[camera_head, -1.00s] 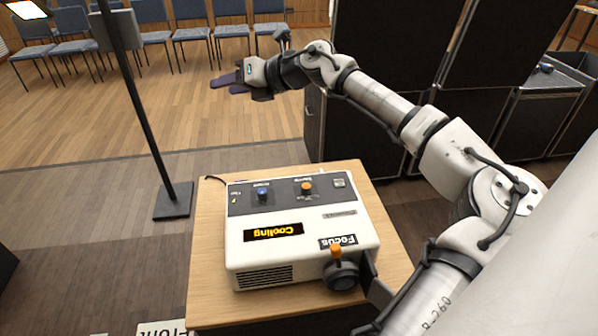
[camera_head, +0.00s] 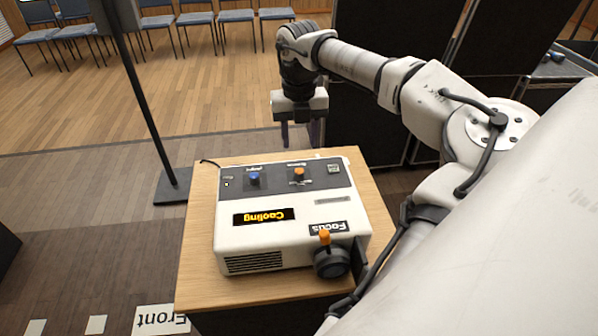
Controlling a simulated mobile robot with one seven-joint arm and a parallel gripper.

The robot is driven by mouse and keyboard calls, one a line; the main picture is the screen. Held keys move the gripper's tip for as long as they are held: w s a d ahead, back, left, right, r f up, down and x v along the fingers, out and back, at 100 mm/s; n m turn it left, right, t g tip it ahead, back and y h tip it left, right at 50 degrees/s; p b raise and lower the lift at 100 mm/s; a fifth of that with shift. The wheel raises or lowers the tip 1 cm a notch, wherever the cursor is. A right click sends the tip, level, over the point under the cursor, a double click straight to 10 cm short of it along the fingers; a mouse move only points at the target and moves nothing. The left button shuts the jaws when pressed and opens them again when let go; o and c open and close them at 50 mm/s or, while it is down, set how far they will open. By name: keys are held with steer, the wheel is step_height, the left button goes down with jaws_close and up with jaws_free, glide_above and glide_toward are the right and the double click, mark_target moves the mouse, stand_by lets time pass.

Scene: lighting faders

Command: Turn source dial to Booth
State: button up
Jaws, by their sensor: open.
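A white projector-like box (camera_head: 290,239) with a dark control panel lies on a small wooden table. The panel bears a blue knob (camera_head: 254,179) on the left and an orange knob (camera_head: 299,174) near the middle. Their labels are upside down and too small to read surely, so I cannot tell which is the source dial or where Booth is. My gripper (camera_head: 300,136) is open and empty, its dark purple fingers pointing down, behind and above the panel's far edge. It appears apart from both knobs.
A focus knob (camera_head: 331,262) with an orange marker sticks out at the box's front right. The wooden table (camera_head: 197,270) has a narrow bare border. A black stand pole (camera_head: 150,120) rises at left. Dark panels (camera_head: 357,130) stand behind at right.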

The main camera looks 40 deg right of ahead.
mark_target(299, 171)
step_height(299, 171, down, 9)
steer(key=b, duration=0.4)
steer(key=shift+f+b, duration=0.15)
steer(key=shift+b, duration=0.25)
jaws_close()
